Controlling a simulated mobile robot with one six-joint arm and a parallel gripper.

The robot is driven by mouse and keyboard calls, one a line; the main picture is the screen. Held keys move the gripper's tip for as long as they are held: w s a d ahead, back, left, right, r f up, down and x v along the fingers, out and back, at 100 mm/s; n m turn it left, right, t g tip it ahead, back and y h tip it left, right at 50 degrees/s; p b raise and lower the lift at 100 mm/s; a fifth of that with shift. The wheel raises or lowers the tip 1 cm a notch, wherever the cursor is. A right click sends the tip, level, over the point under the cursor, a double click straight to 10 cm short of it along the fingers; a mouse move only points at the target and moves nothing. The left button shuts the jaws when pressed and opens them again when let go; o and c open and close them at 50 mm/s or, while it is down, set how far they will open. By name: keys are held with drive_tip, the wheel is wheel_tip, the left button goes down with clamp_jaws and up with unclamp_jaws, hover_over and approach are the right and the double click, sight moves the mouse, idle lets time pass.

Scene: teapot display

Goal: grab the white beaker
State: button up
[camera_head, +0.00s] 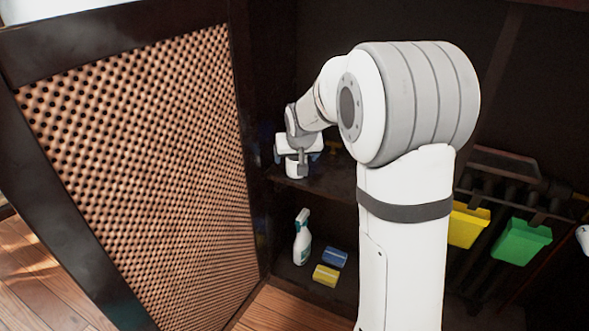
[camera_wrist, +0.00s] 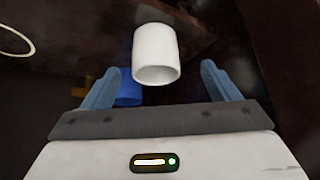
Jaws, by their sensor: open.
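The white beaker (camera_wrist: 156,50) shows in the wrist view as a plain white cylinder, just beyond and between the fingertips. My gripper (camera_wrist: 160,70) is open, with one blue finger on each side and a gap between each finger and the beaker. In the head view my gripper (camera_head: 298,156) is at the upper shelf inside the cabinet. A white cylinder there, partly hidden by my wrist, looks like the beaker, but I cannot be sure.
A blue object (camera_wrist: 128,92) lies near the left finger. A perforated door (camera_head: 150,160) stands on the left. Below the shelf (camera_head: 335,190) are a spray bottle (camera_head: 302,240), a blue sponge (camera_head: 335,257) and a yellow sponge (camera_head: 326,275). Yellow (camera_head: 468,225) and green (camera_head: 520,243) bins hang right.

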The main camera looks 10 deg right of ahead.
drive_tip(key=b+x, duration=0.1)
drive_tip(key=x, duration=0.1)
drive_tip(key=b+x, duration=0.1)
drive_tip(key=x, duration=0.1)
drive_tip(key=b+x, duration=0.1)
drive_tip(key=x, duration=0.1)
drive_tip(key=shift+w+d+f, duration=0.25)
drive_tip(key=shift+w+d, duration=0.05)
drive_tip(key=shift+r, duration=0.1)
drive_tip(key=shift+c, duration=0.5)
drive_tip(key=c, duration=1)
